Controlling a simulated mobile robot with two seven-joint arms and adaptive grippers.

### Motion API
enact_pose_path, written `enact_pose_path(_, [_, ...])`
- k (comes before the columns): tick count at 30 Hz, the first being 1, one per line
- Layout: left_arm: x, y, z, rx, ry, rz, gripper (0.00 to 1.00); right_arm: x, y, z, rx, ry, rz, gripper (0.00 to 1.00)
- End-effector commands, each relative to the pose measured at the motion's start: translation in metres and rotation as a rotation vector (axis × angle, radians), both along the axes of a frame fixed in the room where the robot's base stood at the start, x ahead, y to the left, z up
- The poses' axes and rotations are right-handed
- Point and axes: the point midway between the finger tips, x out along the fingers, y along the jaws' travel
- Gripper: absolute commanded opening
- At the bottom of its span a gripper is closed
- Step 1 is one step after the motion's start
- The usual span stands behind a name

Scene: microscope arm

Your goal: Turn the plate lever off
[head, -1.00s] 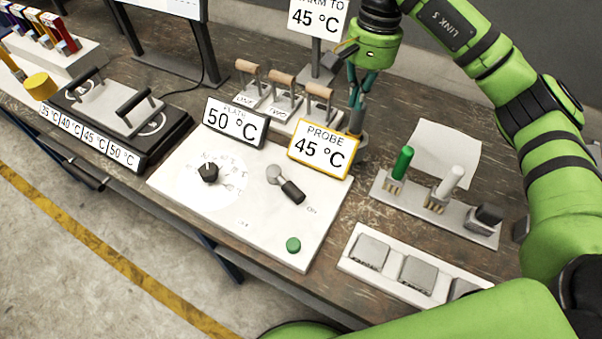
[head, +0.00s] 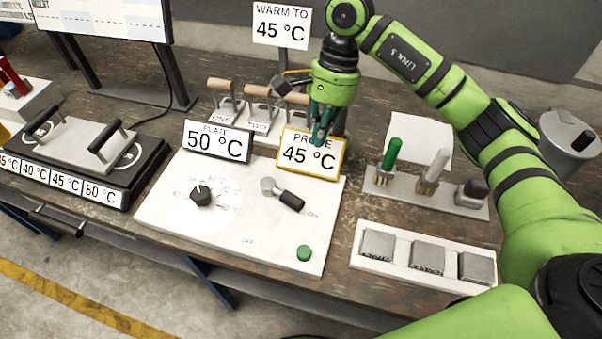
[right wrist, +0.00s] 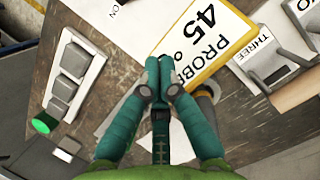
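The plate lever (head: 290,200) is a black handle on a grey round pivot, on the white control panel (head: 240,253). Its handle points right and down toward the ON mark; the OFF mark lies lower on the panel. The lever handle is out of that view. My left gripper is not in view.
A PLATE 50 °C sign (head: 217,142) stands behind the black dial (head: 201,196). A green button (head: 304,253) is at the panel's lower right. Wooden-handled levers (head: 258,92) stand behind the signs. A tray of grey blocks (head: 427,257) and a tool rack (head: 425,190) are right.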

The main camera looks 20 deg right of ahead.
Motion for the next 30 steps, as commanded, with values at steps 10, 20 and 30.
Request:
enact_pose_path(10, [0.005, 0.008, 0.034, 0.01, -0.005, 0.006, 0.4, -0.015, 0.018, -0.068, 0.001, 0.006, 0.0, 0.0])
enact_pose_path(20, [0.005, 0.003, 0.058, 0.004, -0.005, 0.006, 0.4, -0.035, 0.048, -0.075, 0.0, 0.001, 0.001, 0.0])
enact_pose_path(30, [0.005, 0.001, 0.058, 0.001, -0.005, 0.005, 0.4, -0.036, 0.049, -0.078, 0.0, -0.001, 0.0, 0.0])
